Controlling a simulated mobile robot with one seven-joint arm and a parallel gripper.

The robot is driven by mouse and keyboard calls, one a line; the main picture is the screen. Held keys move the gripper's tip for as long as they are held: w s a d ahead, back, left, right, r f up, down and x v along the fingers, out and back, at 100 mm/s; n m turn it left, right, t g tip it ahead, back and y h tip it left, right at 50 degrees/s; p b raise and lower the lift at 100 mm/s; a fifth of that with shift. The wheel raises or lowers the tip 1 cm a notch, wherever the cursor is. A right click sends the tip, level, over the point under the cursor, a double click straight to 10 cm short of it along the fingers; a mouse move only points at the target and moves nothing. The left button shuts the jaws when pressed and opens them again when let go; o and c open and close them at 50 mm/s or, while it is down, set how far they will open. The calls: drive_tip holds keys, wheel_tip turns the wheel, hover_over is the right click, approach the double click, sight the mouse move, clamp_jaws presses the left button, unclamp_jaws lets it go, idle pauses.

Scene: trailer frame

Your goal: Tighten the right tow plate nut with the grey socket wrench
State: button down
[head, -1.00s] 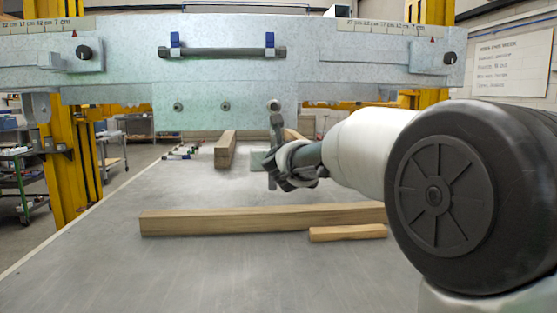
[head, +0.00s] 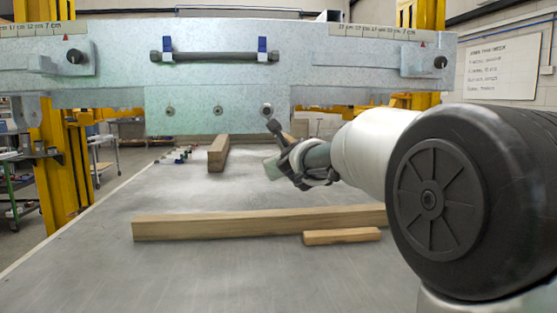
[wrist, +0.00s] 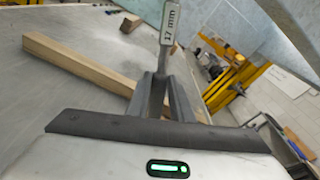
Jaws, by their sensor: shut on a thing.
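The tow plate (head: 195,122) hangs below the galvanised beam and bears three nuts in a row.
A long wooden beam (head: 225,224) and a short block (head: 340,237) lie on the grey table (head: 90,265). Another timber (head: 218,155) lies farther back. A bar in blue clips (head: 213,57) is on the beam above the plate. Yellow posts (head: 58,150) stand behind.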

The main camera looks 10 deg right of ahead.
drive_tip(key=d+r+n+h+p, duration=0.1)
drive_tip(key=d+r+n, duration=0.4)
drive_tip(key=d+n, duration=0.1)
drive_tip(key=shift+r+n, duration=0.3)
idle(0.4)
drive_tip(key=shift+a+f+m+b, duration=0.5)
drive_tip(key=shift+a+f+m, duration=0.05)
drive_tip(key=shift+f+m, duration=0.3)
drive_tip(key=shift+a+f+m, duration=0.7)
drive_tip(key=shift+f+m, duration=0.05)
